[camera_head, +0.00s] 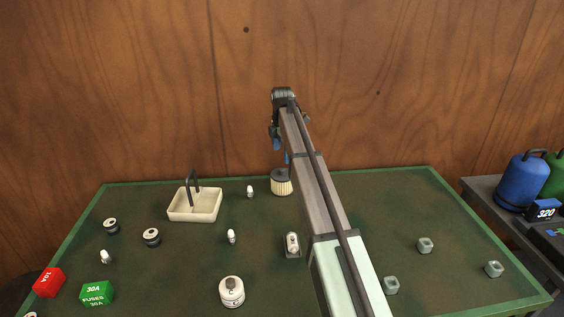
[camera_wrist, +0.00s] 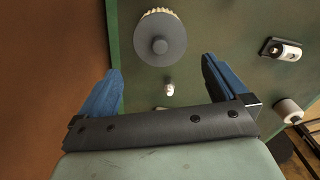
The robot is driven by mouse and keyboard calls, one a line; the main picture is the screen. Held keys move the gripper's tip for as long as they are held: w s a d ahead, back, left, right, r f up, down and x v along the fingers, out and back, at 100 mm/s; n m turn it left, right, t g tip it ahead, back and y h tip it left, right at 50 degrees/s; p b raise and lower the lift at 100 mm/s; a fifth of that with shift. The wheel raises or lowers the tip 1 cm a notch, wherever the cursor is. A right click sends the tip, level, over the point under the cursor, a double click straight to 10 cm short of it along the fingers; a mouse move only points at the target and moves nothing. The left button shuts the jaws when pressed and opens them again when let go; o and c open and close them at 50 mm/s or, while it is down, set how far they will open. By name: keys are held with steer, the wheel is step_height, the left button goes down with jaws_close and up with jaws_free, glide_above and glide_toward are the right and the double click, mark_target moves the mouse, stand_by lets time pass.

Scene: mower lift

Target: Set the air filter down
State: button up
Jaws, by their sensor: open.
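The air filter (camera_head: 281,186), a short cylinder with cream pleated sides and a dark grey cap, stands upright on the green table (camera_head: 380,205) near its back edge. In the wrist view its round cap (camera_wrist: 160,40) shows beyond the fingers, near the top middle. My gripper (camera_head: 281,150) is above the filter, with its blue fingertips clear of it. In the wrist view my gripper (camera_wrist: 160,78) is open, with nothing between the two blue fingers. My arm hides part of the table to the right of the filter.
A cream tray with a dark handle (camera_head: 194,206) stands left of the filter. Small white plugs (camera_head: 250,191), a white canister (camera_head: 231,292), fuse boxes (camera_head: 97,293) and grey blocks (camera_head: 425,245) are scattered about. A wooden wall (camera_head: 150,90) rises close behind the table.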

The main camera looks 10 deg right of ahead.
steer(key=shift+r, duration=1.6)
steer(key=s+a+n, duration=0.1)
steer(key=s+a, duration=0.2)
steer(key=a, duration=0.8)
steer(key=s+a+n, duration=0.2)
steer(key=s+a, duration=0.1)
steer(key=a, duration=0.8)
steer(key=s+a+n, duration=0.1)
steer(key=s+a, duration=0.3)
steer(key=a, duration=0.7)
steer(key=shift+r+n, duration=0.3)
steer(key=s+a+r+n, duration=0.1)
steer(key=s+a+n, duration=0.4)
steer(key=s+a, duration=2.25)
steer(key=s+a+r+n, duration=0.1)
steer(key=s+a+n, duration=0.1)
steer(key=s+a, duration=0.4)
steer(key=s+a+n, duration=0.1)
steer(key=s+a, duration=0.3)
steer(key=s, duration=0.5)
step_height(320, 180, down, 10)
steer(key=d+n, duration=0.1)
steer(key=shift+w+n, duration=0.2)
steer(key=shift+n, duration=0.2)
